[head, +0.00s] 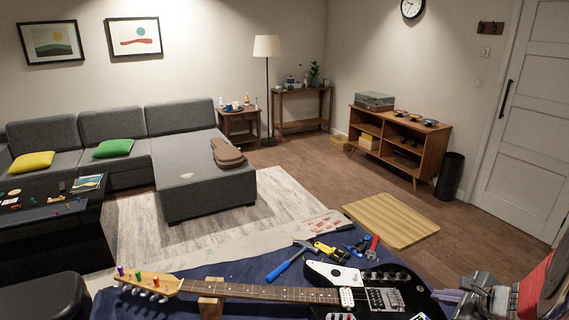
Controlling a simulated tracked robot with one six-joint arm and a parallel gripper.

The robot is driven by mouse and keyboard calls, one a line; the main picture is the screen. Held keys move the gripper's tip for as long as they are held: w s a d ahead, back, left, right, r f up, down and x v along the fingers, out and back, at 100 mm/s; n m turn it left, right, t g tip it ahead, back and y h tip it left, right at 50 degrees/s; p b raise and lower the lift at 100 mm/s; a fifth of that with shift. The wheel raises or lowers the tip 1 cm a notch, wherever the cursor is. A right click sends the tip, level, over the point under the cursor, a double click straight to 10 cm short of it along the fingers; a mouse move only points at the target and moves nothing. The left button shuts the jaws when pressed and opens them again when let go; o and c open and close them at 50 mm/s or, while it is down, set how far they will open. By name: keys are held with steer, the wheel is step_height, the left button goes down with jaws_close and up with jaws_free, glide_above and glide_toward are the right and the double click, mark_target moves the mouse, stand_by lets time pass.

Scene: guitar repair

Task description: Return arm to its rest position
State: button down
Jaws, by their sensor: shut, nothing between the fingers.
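My gripper (448,297) shows at the lower right, beside the right end of the guitar body. It is shut, with nothing seen held in it. A black electric guitar (400,296) with a white pickguard lies on the blue-covered bench (240,262). Its neck (260,292) points left and rests on a wooden support (211,303). Coloured pieces sit on the tuning pegs of the headstock (150,285). The bottom edge of the picture cuts off part of the guitar.
A blue hammer (290,265), a yellow-and-black tool (331,251) and red-handled pliers (373,247) lie behind the guitar. Beyond are a grey sofa (200,185), a wooden shelf (400,145) and a black bin (450,176). The wooden floor ahead is mostly open.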

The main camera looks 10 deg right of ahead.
steer(key=s+a+r+n+g+y, duration=0.2)
steer(key=s+a+n+g, duration=0.45)
steer(key=a+n, duration=0.75)
steer(key=s+a+r+n+t+h, duration=0.1)
steer(key=s+a+r+n, duration=0.3)
steer(key=a, duration=0.5)
steer(key=s+a+r+n+t+h, duration=0.2)
steer(key=s+a+r+n, duration=0.2)
steer(key=a+r+n, duration=0.4)
steer(key=shift+s+a+r+n, duration=0.3)
steer(key=shift+a+r, duration=0.2)
steer(key=shift+a, duration=0.05)
